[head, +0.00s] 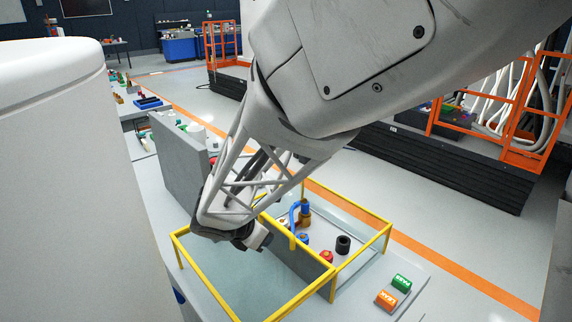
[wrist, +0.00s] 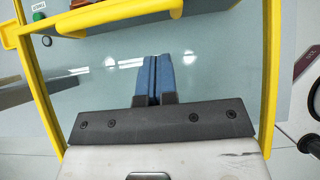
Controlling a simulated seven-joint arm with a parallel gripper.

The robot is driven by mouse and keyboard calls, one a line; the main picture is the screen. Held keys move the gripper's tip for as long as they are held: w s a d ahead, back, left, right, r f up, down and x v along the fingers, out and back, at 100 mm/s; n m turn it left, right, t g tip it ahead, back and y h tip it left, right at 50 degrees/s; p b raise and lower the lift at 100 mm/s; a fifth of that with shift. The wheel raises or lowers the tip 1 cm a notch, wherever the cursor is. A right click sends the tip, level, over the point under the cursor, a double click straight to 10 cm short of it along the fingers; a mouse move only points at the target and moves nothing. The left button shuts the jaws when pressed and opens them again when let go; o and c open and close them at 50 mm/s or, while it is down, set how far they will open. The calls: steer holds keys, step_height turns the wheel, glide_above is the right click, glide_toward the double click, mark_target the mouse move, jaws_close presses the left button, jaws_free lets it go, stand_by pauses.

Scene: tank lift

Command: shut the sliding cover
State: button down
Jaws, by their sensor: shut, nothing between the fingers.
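A yellow-framed tank (head: 348,263) stands on the grey bench in the head view. A pale, glossy see-through pane, which looks like the sliding cover (head: 215,268), spans its left part. In the wrist view the pane (wrist: 205,75) fills most of the picture, with light reflections and yellow bars around it. My gripper (head: 262,241) is over the tank, near its middle. In the wrist view its blue fingers (wrist: 152,62) are pressed together and empty, above the pane. I cannot tell whether the fingertips touch it.
A blue pipe (head: 294,221), red parts (head: 327,256) and a black ring (head: 343,244) sit in the tank's right part. A grey upright panel (head: 178,160) stands behind.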

mark_target(279, 249)
steer(key=shift+w+d+f, duration=0.35)
steer(key=shift+w+d, duration=0.05)
steer(key=shift+d, duration=0.05)
steer(key=shift+w+d+f, duration=0.15)
steer(key=shift+w+d, duration=0.45)
steer(key=shift+w+d+f, duration=0.15)
steer(key=shift+w+d, duration=0.4)
steer(key=w+d, duration=1.9)
steer(key=shift+w+d, duration=0.3)
steer(key=shift+d, duration=0.05)
